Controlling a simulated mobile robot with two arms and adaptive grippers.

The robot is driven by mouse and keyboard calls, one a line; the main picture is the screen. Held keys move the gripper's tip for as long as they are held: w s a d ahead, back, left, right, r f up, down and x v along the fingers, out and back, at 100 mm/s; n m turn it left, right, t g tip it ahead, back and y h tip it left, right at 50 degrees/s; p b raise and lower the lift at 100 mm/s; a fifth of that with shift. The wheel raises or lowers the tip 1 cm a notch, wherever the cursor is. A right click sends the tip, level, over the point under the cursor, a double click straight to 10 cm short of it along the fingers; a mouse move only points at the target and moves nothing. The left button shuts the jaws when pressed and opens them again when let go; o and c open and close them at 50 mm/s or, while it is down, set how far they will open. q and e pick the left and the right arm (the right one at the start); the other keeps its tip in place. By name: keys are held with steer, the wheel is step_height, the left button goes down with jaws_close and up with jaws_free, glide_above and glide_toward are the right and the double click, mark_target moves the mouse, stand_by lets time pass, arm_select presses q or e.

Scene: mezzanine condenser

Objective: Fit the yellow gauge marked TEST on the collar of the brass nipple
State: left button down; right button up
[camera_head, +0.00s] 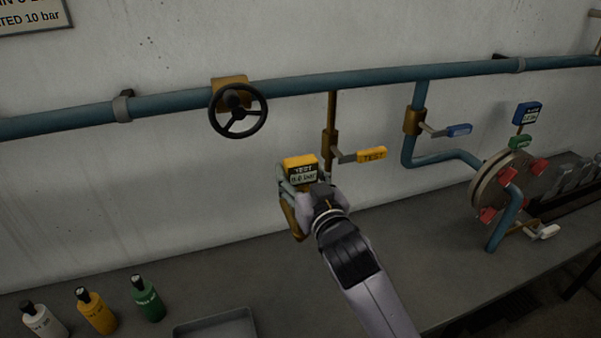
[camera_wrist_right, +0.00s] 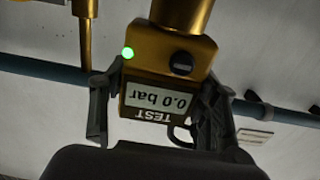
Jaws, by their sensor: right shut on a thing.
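The yellow gauge marked TEST (camera_head: 300,163) is held upright in my right gripper (camera_head: 303,188), its display reading 0.0 bar. In the right wrist view the gauge (camera_wrist_right: 165,95) appears upside down between the two fingers of the gripper (camera_wrist_right: 160,110), with a green light lit and a brass stem at the picture's top. The brass nipple (camera_head: 331,118) hangs from the blue pipe, right of the gauge; a yellow TEST lever (camera_head: 371,155) sits on its valve. The nipple's lower end is partly hidden by my gripper. Gauge and nipple look apart. My left gripper is not in view.
The blue pipe (camera_head: 170,102) runs along the wall with a black handwheel (camera_head: 238,110). A blue-levered valve (camera_head: 414,121) and a flange with red bolts (camera_head: 490,190) stand right. Several bottles (camera_head: 96,311) and a grey tray (camera_head: 215,325) are on the bench below.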

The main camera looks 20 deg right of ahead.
steer(key=shift+r+p, duration=0.1)
steer(key=shift+p, duration=0.6)
stand_by(1.5)
steer(key=shift+f+b, duration=1.6)
steer(key=shift+f, duration=0.75)
steer(key=o, duration=1.5)
steer(key=s, duration=1.2)
steer(key=shift+d, duration=0.15)
